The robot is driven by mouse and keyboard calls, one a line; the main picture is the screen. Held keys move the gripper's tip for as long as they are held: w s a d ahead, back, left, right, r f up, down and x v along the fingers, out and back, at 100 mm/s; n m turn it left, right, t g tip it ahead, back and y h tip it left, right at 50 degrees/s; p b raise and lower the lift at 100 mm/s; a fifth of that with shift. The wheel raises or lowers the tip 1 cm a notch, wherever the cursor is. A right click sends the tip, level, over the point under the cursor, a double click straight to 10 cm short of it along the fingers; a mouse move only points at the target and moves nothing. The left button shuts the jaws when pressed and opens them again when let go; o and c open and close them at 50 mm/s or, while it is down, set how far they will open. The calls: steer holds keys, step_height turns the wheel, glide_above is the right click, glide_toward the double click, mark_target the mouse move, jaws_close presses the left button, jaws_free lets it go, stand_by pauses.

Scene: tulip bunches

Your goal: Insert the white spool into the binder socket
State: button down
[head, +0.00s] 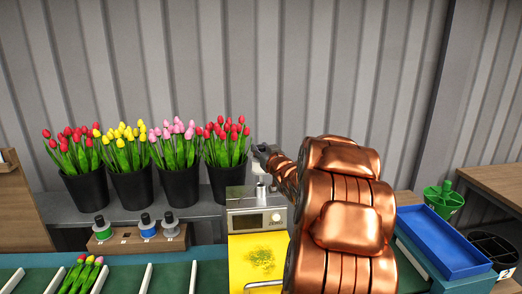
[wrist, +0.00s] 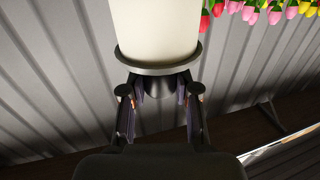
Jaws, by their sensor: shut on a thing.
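My gripper (head: 263,151) is at the end of my copper-coloured arm, above the binder (head: 245,221), a box with a display and a knob. In the wrist view my gripper (wrist: 158,100) has its fingers on the dark hub of the white spool (wrist: 157,28). The spool has a dark flange and fills the top of that view. In the head view only a small pale part of the spool (head: 258,168) shows below the fingers. A short metallic cylinder (head: 262,192) stands on the binder under it, apparently the socket. Whether spool and socket touch cannot be told.
A wooden rack (head: 120,243) with green, blue and greyish spools stands left of the binder. Black buckets of tulips (head: 178,186) line the shelf behind. A blue tray (head: 444,240) and green reel (head: 444,199) are at the right.

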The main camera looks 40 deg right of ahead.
steer(key=shift+f+b, duration=1.5)
steer(key=shift+f, duration=0.75)
stand_by(0.5)
steer(key=c, duration=0.8)
jaws_free()
steer(key=shift+o, duration=0.2)
steer(key=shift+r, duration=0.1)
steer(key=shift+r+p, duration=1.45)
steer(key=shift+r, duration=0.95)
